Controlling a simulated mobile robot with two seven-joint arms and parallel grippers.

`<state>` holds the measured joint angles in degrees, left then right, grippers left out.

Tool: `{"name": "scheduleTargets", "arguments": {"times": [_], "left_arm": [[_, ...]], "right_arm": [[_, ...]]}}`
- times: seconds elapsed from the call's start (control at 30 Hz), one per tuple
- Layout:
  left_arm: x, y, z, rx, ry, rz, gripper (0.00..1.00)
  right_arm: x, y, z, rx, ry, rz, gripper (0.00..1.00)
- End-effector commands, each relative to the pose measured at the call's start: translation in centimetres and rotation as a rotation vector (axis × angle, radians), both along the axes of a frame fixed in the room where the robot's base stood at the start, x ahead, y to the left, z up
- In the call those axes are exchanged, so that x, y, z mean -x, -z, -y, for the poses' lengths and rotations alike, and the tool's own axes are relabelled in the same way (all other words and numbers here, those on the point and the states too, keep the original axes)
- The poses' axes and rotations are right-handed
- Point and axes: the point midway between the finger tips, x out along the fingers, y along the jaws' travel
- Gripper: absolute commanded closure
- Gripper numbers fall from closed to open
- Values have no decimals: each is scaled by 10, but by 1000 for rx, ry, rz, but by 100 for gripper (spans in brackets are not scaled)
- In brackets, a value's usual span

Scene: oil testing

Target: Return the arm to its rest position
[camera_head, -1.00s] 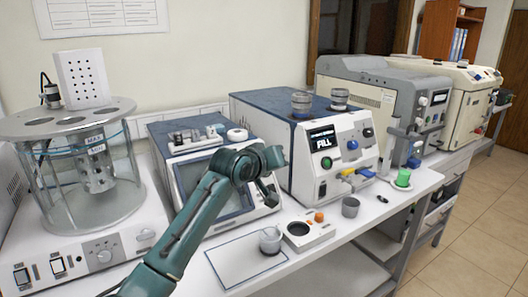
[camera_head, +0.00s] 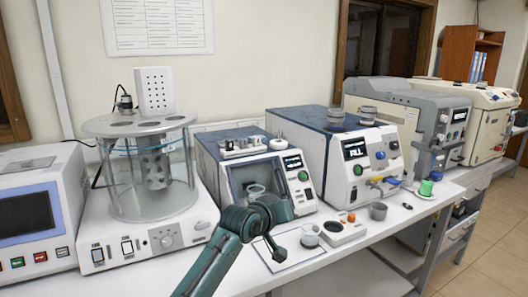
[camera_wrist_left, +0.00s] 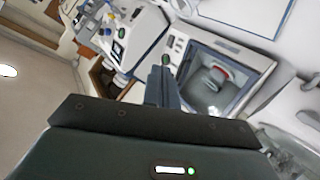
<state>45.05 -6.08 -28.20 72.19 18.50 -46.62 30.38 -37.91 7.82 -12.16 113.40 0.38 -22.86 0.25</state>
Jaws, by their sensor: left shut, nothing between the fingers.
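My left arm, dark green, rises from the bottom of the head view. Its gripper (camera_head: 279,251) points forward and down over the bench, in front of the blue-topped tester with a window. In the left wrist view the gripper (camera_wrist_left: 162,86) has its fingers together with nothing between them. A cup (camera_head: 256,191) sits inside the tester's window, and it also shows in the wrist view (camera_wrist_left: 214,78). My right gripper is not in view.
A glass bath (camera_head: 140,190) stands left of the arm. The front bench edge is close.

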Motion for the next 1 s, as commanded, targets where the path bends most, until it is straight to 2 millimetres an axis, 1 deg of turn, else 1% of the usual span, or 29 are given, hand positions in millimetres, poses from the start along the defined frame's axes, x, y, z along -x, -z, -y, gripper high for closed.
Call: {"name": "scheduleTargets", "arguments": {"times": [0.03, 0.17, 0.2, 0.27, 0.3, 0.37, 0.4, 0.47, 0.5, 0.57, 0.6, 0.67, 0.7, 0.8, 0.9, 1.0], "left_arm": [[7, 22, -7, -4, -6, -9, 100], [30, 74, -27, -23, -21, -18, 100], [40, 92, -35, -32, -27, -23, 100], [58, 121, -49, -50, -38, -27, 100], [72, 141, -58, -65, -45, -30, 100], [96, 170, -74, -93, -57, -33, 100], [113, 188, -84, -114, -64, -37, 100], [141, 213, -100, -150, -74, -41, 100], [160, 227, -111, -175, -79, -43, 100], [191, 248, -126, -218, -84, -47, 100], [212, 259, -137, -249, -86, -51, 100], [243, 274, -152, -296, -85, -54, 100], [264, 281, -162, -329, -83, -56, 100], [310, 293, -181, -404, -71, -59, 100], [344, 297, -195, -462, -56, -60, 100], [364, 298, -203, -498, -44, -59, 100]], "right_arm": [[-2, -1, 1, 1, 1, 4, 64], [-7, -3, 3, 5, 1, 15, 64], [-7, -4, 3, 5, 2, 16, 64], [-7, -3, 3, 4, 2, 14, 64], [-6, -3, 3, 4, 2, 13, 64], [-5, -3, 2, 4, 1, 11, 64], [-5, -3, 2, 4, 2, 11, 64], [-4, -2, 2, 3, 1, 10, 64], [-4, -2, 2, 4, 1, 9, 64], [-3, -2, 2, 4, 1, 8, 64], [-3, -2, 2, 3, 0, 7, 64], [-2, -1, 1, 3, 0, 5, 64], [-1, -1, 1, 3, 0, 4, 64], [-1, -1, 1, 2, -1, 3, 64], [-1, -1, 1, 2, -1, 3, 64], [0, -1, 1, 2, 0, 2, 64]]}}
